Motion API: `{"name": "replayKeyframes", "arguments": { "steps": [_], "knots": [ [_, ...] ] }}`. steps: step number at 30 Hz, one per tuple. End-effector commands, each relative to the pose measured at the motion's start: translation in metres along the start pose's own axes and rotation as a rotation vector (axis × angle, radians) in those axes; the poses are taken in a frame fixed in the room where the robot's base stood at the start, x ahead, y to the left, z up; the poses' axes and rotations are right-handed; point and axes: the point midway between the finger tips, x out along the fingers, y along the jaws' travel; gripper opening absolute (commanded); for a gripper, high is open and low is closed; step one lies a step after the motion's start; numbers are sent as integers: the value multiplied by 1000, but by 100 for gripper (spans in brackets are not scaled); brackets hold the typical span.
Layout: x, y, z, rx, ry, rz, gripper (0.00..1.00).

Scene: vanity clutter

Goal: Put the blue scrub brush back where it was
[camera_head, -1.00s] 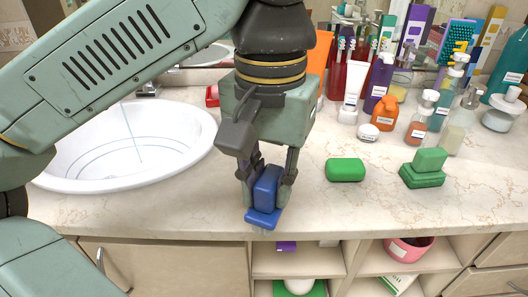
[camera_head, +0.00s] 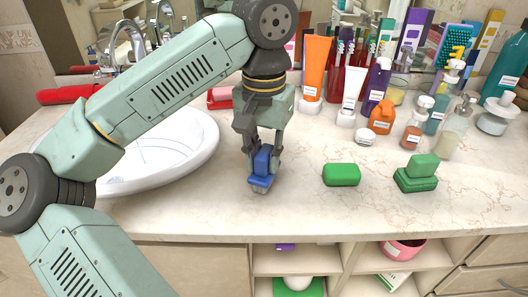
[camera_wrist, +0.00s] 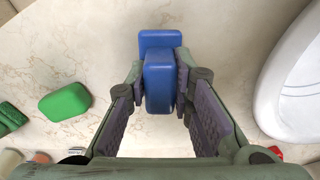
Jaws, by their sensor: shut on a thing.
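The blue scrub brush (camera_head: 262,168) is between the fingers of my gripper (camera_head: 263,160), at the right of the sink. In the wrist view, both fingers of my gripper (camera_wrist: 160,85) press on the sides of the brush's raised blue block (camera_wrist: 158,72). Its wider blue base sticks out beyond the fingers. In the head view pale bristles show under the base, close to the countertop (camera_head: 300,215). I cannot tell whether they touch it.
The white sink (camera_head: 190,165) is at the left. Bottles, tubes and toothbrushes crowd the back. The counter in front is clear.

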Motion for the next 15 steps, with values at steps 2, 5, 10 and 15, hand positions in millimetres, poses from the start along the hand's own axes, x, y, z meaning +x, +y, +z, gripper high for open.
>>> {"name": "replayKeyframes", "arguments": {
  "steps": [2, 5, 10, 15],
  "knots": [
    [0, 0, 0, 0, 1, 0, 0],
    [0, 0, 0, 0, 0, 0, 0],
    [5, 0, 0, 0, 0, 0, 0],
    [5, 0, 0, 0, 0, 0, 29]
  ]
}}
